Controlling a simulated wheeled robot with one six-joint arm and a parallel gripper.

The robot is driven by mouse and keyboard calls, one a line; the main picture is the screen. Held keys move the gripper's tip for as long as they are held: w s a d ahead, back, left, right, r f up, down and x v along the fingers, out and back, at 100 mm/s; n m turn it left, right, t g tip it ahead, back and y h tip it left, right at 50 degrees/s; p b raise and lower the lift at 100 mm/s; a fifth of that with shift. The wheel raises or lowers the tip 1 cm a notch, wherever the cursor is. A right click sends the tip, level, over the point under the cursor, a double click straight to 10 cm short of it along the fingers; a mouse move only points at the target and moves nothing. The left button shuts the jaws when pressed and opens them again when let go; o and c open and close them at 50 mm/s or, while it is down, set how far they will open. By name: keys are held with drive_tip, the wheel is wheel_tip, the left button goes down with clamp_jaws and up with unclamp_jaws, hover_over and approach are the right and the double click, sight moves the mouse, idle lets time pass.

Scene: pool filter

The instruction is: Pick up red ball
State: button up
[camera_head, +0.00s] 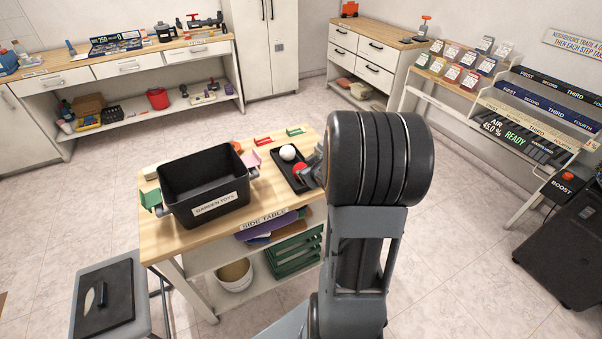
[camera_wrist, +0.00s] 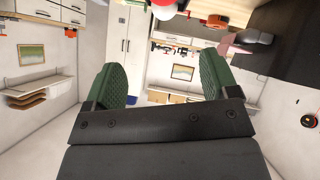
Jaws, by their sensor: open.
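The red ball (camera_head: 299,168) lies in the black tray (camera_head: 283,174) on the side table, just in front of the white ball (camera_head: 288,153). My gripper (camera_head: 314,165) is at the tray's right side, close beside the red ball, and partly hidden behind my arm. In the wrist view my gripper (camera_wrist: 163,78) is open, its two green pads wide apart with nothing between them. The white ball (camera_wrist: 164,10) shows at the top edge of that view, with a bit of red beside it that is cut off.
A black crate labelled GARDEN TOYS (camera_head: 207,187) stands on the side table (camera_head: 178,238) left of the tray. Red (camera_head: 262,141), green and pink holders stand around it. A stool (camera_head: 112,300) is at the lower left.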

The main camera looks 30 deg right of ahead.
drive_tip(key=s+d+f+n+t+y, duration=0.1)
drive_tip(key=s+d+f+t+y, duration=0.15)
drive_tip(key=f, duration=0.35)
drive_tip(key=shift+y, duration=0.25)
drive_tip(key=x, duration=0.9)
drive_tip(key=shift+d, duration=0.35)
drive_tip(key=shift+x, duration=2.7)
drive_tip(key=shift+d, duration=0.15)
drive_tip(key=c, duration=0.7)
drive_tip(key=shift+o, duration=0.2)
drive_tip(key=shift+r, duration=0.15)
